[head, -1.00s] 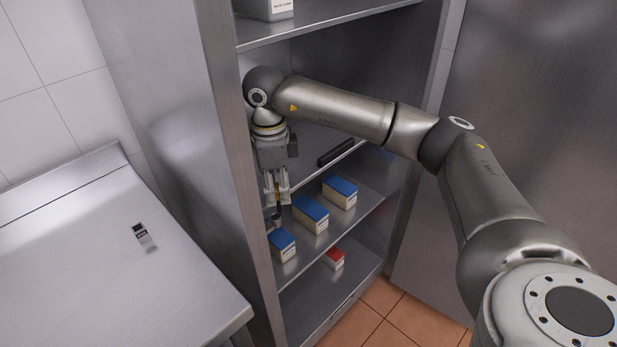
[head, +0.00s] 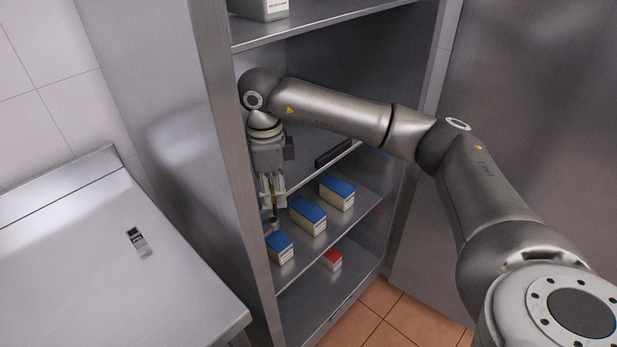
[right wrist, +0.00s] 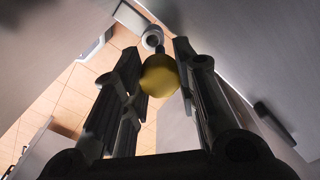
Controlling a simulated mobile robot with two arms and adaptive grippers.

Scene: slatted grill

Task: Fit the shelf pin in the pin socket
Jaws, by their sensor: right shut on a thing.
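My right gripper (head: 271,204) points down inside the steel cabinet, near its left side wall. It is shut on the shelf pin, whose yellow end (right wrist: 158,76) shows between the fingers in the right wrist view. A thin dark shank (right wrist: 160,48) runs beyond the yellow end. The pin socket, a small grey cylinder (head: 270,224), is just below the fingertips by the cabinet's left front post. It shows as a pale ring (right wrist: 152,37) past the shank. I cannot tell whether the shank's tip is inside it. My left gripper is out of view.
Blue-topped boxes (head: 308,215) stand on the shelf right of the gripper. A red box (head: 332,259) is on the shelf below. A dark bar (head: 334,154) lies behind. The steel counter (head: 75,285) at left holds a small dark-and-grey item (head: 137,240).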

